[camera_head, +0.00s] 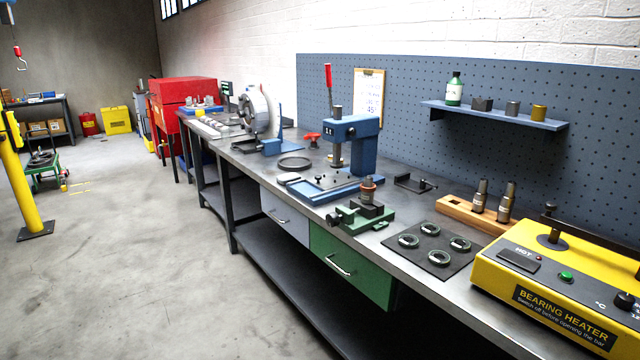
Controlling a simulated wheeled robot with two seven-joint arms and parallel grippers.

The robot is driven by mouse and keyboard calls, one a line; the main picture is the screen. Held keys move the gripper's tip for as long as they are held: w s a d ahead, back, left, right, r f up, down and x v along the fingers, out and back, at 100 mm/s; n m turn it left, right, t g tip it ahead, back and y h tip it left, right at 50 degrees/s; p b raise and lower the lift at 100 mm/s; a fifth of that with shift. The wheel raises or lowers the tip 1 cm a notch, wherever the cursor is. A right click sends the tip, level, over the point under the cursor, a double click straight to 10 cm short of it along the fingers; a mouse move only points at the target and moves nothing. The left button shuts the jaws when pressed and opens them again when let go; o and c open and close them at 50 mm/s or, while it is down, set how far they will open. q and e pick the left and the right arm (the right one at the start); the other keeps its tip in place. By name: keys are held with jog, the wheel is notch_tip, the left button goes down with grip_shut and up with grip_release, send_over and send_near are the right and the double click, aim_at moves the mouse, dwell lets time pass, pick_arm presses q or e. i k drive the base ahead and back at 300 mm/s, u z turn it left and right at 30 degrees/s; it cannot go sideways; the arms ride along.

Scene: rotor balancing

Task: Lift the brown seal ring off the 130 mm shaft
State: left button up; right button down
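A short upright shaft (368,195) stands in a green vise (350,219) near the front edge of the bench. A brown ring (368,183) sits around its upper part. Two more dark metal shafts, a left one (482,195) and a right one (507,201), stand upright in a wooden block (452,206) to the right; I see no brown ring on them. I cannot read any length marking on the shafts. Neither of my grippers is in view.
A blue arbor press (363,150) stands just behind and left of the vise. A dark mat (410,258) with several bearings lies to its right, then a yellow bearing heater (560,290). A small dark fixture (414,184) lies behind. A wall shelf (495,115) hangs above.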

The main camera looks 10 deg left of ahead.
aim_at(364, 189)
jog(key=u, duration=0.05)
jog(key=i, duration=0.45)
jog(key=u, duration=1.7)
jog(key=i, duration=1.8)
jog(key=z, duration=1.7)
